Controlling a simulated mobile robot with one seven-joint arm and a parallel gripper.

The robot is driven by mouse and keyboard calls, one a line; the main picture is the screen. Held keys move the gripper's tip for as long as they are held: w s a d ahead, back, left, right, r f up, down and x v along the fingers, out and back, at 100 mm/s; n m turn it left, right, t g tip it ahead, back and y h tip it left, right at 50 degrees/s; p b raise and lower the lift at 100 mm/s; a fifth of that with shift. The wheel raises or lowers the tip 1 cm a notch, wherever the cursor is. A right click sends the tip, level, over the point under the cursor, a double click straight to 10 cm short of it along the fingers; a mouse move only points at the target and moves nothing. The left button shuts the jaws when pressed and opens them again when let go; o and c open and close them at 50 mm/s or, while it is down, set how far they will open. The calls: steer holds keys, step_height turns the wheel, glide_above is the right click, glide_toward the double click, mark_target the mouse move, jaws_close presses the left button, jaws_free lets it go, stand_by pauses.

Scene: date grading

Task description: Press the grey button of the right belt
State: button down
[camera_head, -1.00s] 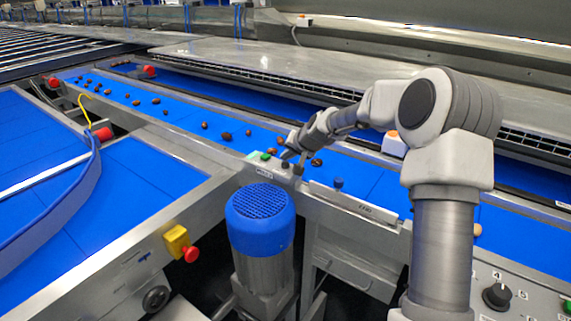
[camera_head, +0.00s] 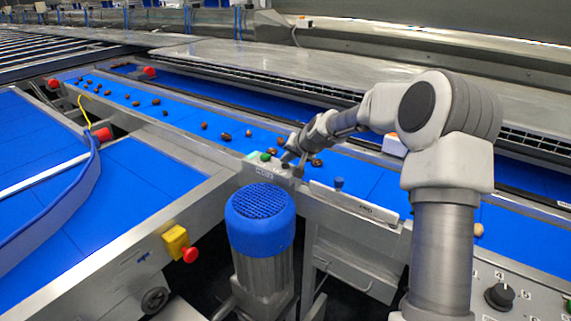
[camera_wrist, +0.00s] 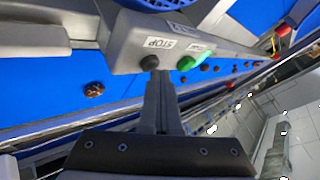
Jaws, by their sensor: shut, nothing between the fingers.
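The grey button (camera_wrist: 149,62), dark and round, sits beside the word STOP on a metal control box (camera_wrist: 125,45) at the belt edge. A lit green button (camera_wrist: 186,63) sits to its right in the wrist view. In the head view the box (camera_head: 262,170) and its green button (camera_head: 265,156) show, beside the blue belt (camera_head: 190,118). My gripper (camera_wrist: 158,76) is shut and empty, its fingertips right at the grey button in the wrist view. I cannot tell whether they touch it. In the head view my gripper (camera_head: 288,158) is over the box's right end.
Several brown dates (camera_head: 226,135) lie on the belt behind the box. A blue-topped motor (camera_head: 260,222) stands in front of it. A yellow box with a red button (camera_head: 190,255) is at lower left.

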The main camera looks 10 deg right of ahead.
mark_target(287, 166)
steer(key=shift+r+p, duration=0.4)
steer(key=shift+r, duration=0.45)
steer(key=shift+r+p, duration=1.35)
steer(key=shift+r, duration=1.15)
